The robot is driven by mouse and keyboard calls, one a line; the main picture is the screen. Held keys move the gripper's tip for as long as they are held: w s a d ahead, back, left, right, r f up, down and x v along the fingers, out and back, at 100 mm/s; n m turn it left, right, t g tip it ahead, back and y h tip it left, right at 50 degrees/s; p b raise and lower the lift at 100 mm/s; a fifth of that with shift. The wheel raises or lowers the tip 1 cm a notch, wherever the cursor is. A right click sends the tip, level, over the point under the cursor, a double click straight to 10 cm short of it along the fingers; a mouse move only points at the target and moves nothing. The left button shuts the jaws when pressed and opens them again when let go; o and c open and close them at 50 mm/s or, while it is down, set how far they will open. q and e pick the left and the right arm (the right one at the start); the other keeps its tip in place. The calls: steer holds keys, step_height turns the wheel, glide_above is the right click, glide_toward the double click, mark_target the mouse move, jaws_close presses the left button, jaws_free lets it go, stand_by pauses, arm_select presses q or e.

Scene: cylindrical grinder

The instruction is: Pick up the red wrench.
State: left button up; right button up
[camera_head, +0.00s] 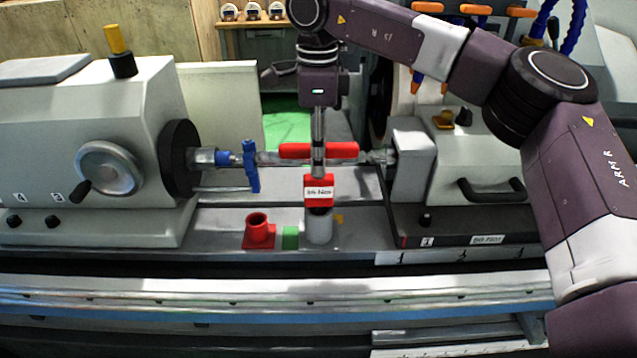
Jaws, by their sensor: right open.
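The red wrench (342,150) has a horizontal red handle bar and, below it, a red block with a white label (318,193). It stands upright, its lower end at a grey cylindrical holder (319,228) on the machine bed. My right gripper (318,168) points straight down from above, at the middle of the handle bar. Its fingers show edge-on as a narrow grey strip crossing in front of the bar and hide the bar's centre. It is open. Contact with the bar cannot be told. My left gripper is not in view.
A red flanged socket (258,232) and a green block (290,238) stand left of the holder. A shaft with a blue clamp (250,165) runs behind the wrench. The grey headstock (90,130) is at left, the tailstock (412,165) at right.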

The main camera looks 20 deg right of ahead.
mark_target(319, 195)
steer(key=f+p, duration=0.1)
steer(key=f, duration=0.1)
steer(key=f+p, duration=0.1)
steer(key=f, duration=0.1)
steer(key=shift+s+d+f, duration=0.1)
steer(key=shift+s+f, duration=0.1)
steer(key=shift+f, duration=0.3)
steer(key=shift+c, duration=0.7)
